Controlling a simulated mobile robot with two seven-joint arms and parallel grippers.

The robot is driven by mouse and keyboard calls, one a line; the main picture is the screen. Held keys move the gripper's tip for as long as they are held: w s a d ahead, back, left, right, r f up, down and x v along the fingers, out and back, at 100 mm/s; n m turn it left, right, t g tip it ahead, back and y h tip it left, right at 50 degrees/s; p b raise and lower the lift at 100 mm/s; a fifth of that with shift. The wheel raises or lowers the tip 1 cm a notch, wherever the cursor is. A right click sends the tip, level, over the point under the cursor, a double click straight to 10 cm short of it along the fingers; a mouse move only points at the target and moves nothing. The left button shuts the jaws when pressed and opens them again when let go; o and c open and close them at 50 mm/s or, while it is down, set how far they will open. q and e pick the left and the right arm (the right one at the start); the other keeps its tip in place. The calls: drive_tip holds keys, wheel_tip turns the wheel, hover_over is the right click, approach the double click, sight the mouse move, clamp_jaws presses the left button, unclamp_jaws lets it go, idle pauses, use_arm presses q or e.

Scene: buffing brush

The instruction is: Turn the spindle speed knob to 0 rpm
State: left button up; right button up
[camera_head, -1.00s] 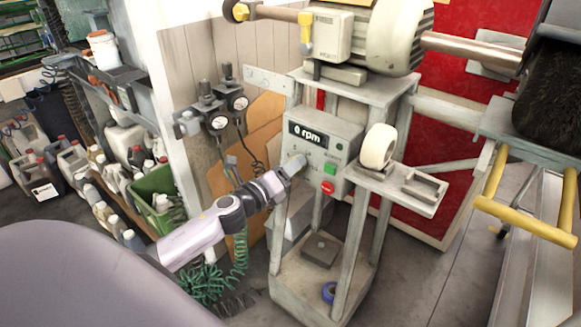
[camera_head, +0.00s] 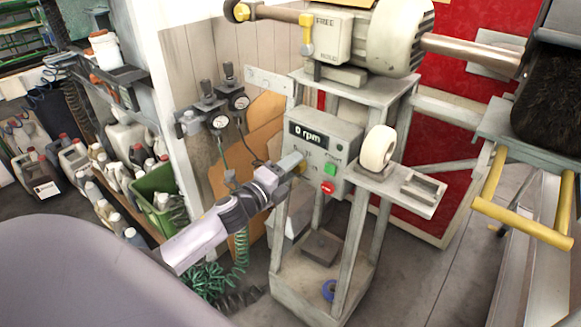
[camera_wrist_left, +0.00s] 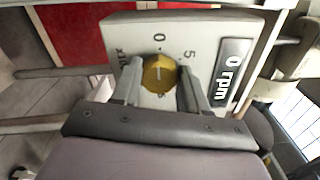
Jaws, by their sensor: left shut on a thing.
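The control box (camera_head: 325,150) on the grey stand has a dark display (camera_head: 308,135) that reads 0 rpm; the display also shows in the left wrist view (camera_wrist_left: 232,75). The spindle speed knob (camera_wrist_left: 158,74) is round and yellow, on a pale dial face with marks such as 0 and 5 around it. My left gripper (camera_head: 297,165) reaches the box front from the left. In the left wrist view its two fingers (camera_wrist_left: 160,88) are shut on the knob, one on each side. In the head view the gripper mostly hides the knob. My right gripper is not in view.
A green button (camera_head: 330,169) and a red button (camera_head: 328,187) sit right of the knob. A white roll (camera_head: 378,147) stands on the side shelf. Gauges (camera_head: 218,121) hang on the left. The motor (camera_head: 395,40) is above, yellow bars (camera_head: 525,222) at right.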

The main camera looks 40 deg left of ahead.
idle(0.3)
use_arm(q)
drive_tip(key=o, duration=1.1)
drive_tip(key=shift+c, duration=0.2)
drive_tip(key=s, duration=0.7)
drive_tip(key=shift+a, duration=0.3)
drive_tip(key=s+d+f+n+g+h+p, duration=0.1)
drive_tip(key=s+d+f+n+g+p, duration=0.2)
drive_tip(key=s+d+f+n+g, duration=0.4)
drive_tip(key=s+d+f+n, duration=0.8)
drive_tip(key=s+n, duration=0.4)
drive_tip(key=shift+d+g, duration=0.15)
drive_tip(key=shift+g, duration=0.15)
